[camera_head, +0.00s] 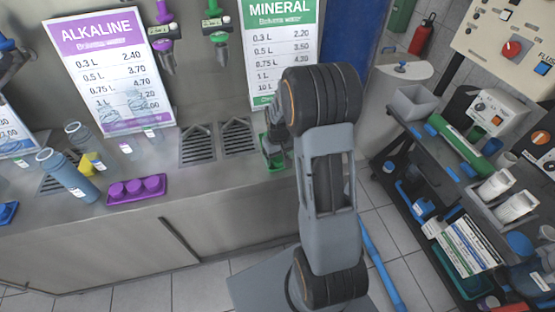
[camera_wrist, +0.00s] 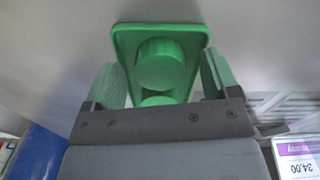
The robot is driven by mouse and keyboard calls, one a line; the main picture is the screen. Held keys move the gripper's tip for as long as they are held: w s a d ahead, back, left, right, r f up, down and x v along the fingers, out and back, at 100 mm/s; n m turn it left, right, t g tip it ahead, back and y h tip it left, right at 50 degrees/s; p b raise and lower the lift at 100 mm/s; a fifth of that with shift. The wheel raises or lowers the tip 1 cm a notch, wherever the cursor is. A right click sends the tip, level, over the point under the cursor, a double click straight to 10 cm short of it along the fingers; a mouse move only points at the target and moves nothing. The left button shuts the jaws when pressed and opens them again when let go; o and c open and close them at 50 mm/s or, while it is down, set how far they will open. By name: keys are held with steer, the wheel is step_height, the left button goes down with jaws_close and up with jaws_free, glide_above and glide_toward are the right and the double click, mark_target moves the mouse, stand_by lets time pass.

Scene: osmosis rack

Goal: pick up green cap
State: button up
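Green caps sit in a green tray (camera_wrist: 122,38) on the metal counter. In the wrist view one round green cap (camera_wrist: 160,62) shows whole, and a second cap (camera_wrist: 158,101) nearer my gripper is partly hidden by the gripper body. My gripper (camera_wrist: 163,72) is open, with one green finger to the left of the caps and one to the right. No contact with a cap is visible. In the head view the green tray (camera_head: 275,164) is at the counter's right end, mostly hidden behind my arm and gripper.
On the counter (camera_head: 225,185) stand a purple tray with purple caps (camera_head: 137,189), a blue-grey bottle (camera_head: 68,174) and a yellow object (camera_head: 93,163). Drain grates (camera_head: 238,137) lie left of the green tray. A cluttered dark cart (camera_head: 440,182) stands to the right.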

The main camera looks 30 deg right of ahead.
steer(key=c, duration=0.9)
steer(key=shift+r, duration=0.1)
